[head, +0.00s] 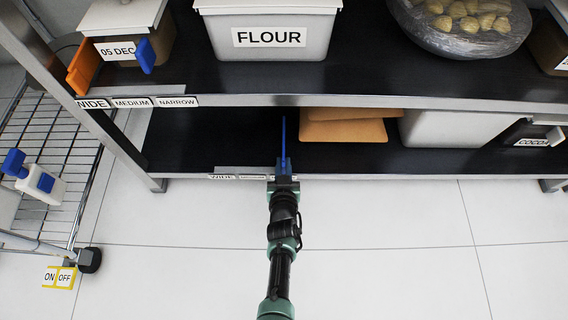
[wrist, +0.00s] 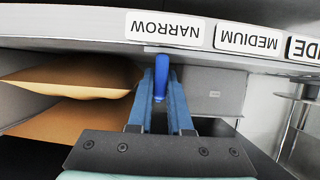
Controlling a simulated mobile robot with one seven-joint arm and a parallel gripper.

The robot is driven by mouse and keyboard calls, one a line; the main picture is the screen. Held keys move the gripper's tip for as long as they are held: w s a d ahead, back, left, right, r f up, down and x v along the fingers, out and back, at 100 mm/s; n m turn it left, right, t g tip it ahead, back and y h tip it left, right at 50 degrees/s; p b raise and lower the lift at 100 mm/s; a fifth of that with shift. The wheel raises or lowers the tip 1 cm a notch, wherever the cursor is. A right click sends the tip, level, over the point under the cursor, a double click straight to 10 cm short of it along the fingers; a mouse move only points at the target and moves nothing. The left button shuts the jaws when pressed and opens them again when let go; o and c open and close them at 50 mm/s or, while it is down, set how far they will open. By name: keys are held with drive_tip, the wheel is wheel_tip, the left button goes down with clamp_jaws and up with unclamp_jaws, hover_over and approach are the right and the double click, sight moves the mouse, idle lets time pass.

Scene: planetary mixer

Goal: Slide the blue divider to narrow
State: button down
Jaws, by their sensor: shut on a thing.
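The blue divider (head: 283,132) stands on the lower shelf as a thin blue strip running front to back. My gripper (head: 283,165) is at the front edge of that shelf, shut on the divider's front end. In the wrist view, a rounded blue part of the divider (wrist: 161,78) sits between my two blue fingers. The wrist picture is upside down. There the divider lines up roughly with the NARROW label (wrist: 166,29); the MEDIUM label (wrist: 249,41) and WIDE label (wrist: 303,48) lie to one side.
Orange-brown packets (head: 343,131) lie right of the divider, with a grey bin (head: 440,128) beyond. The lower shelf (head: 215,140) is clear to the divider's left. The upper shelf overhangs, holding a FLOUR bin (head: 268,40) and an orange divider (head: 83,68).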

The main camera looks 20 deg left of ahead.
drive_tip(key=c, duration=0.8)
unclamp_jaws()
drive_tip(key=shift+d, duration=0.4)
drive_tip(key=shift+c, duration=0.2)
drive_tip(key=shift+a, duration=0.1)
drive_tip(key=shift+s+r+p, duration=0.3)
drive_tip(key=shift+s+p, duration=0.1)
drive_tip(key=shift+p, duration=0.15)
drive_tip(key=p+v, duration=0.8)
drive_tip(key=v, duration=0.4)
drive_tip(key=shift+p, duration=0.4)
drive_tip(key=shift+f, duration=0.1)
